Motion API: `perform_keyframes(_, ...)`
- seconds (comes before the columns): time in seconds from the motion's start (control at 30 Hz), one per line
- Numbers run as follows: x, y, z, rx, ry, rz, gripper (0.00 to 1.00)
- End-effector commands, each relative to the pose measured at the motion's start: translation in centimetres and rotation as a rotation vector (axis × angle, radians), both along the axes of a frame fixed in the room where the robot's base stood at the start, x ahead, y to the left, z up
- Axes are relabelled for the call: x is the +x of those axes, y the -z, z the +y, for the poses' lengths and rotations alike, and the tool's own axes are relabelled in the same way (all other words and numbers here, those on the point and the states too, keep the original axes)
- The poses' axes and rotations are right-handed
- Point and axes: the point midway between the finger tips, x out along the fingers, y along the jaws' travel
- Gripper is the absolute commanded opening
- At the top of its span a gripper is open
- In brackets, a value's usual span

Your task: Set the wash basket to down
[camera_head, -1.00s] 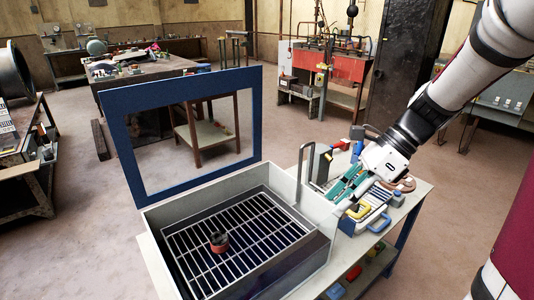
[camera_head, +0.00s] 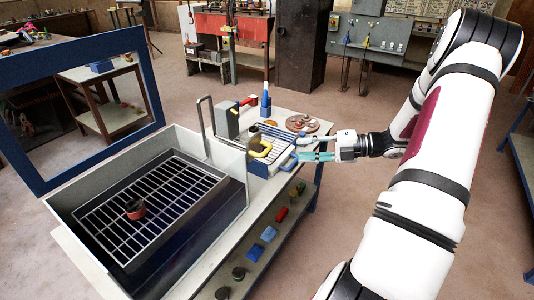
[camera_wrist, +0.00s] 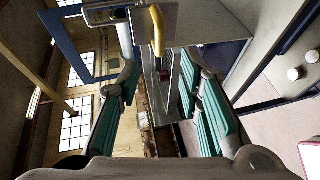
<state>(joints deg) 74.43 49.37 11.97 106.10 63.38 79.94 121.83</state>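The wash basket, a dark wire grid (camera_head: 150,190), lies inside an open grey tank (camera_head: 75,195) on the bench. A small red and dark ring-shaped part (camera_head: 135,209) rests on the grid. A bent metal rod (camera_head: 200,125) rises at the tank's right side, by a grey box (camera_head: 227,120). A yellow handle (camera_head: 262,150) is right of that box; it also shows in the wrist view (camera_wrist: 157,30). My gripper (camera_head: 300,149) is right of the yellow handle, apart from it. Its teal fingers (camera_wrist: 160,75) are spread with nothing held between them.
The blue-framed lid (camera_head: 150,85) stands open behind the tank. A blue bottle (camera_head: 265,103) and a round tray (camera_head: 308,124) sit on the bench's far right. Coloured items lie on the lower shelf (camera_head: 290,212). Open floor lies right of the bench.

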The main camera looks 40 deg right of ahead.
Motion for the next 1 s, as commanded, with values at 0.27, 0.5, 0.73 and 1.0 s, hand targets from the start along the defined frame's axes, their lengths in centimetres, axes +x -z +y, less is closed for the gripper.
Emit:
perform_keyframes(0.27, 3.7, 1.1, 3.7, 0.000, -0.005, 0.000, 0.33)
perform_keyframes(0.5, 6.9, 2.0, 6.6, 0.000, -0.005, 0.000, 0.33)
perform_keyframes(0.73, 8.6, 2.5, 8.1, -0.003, -0.004, 0.000, 0.33)
perform_keyframes(1.0, 8.9, 2.6, 8.4, -0.003, -0.004, 0.000, 0.33)
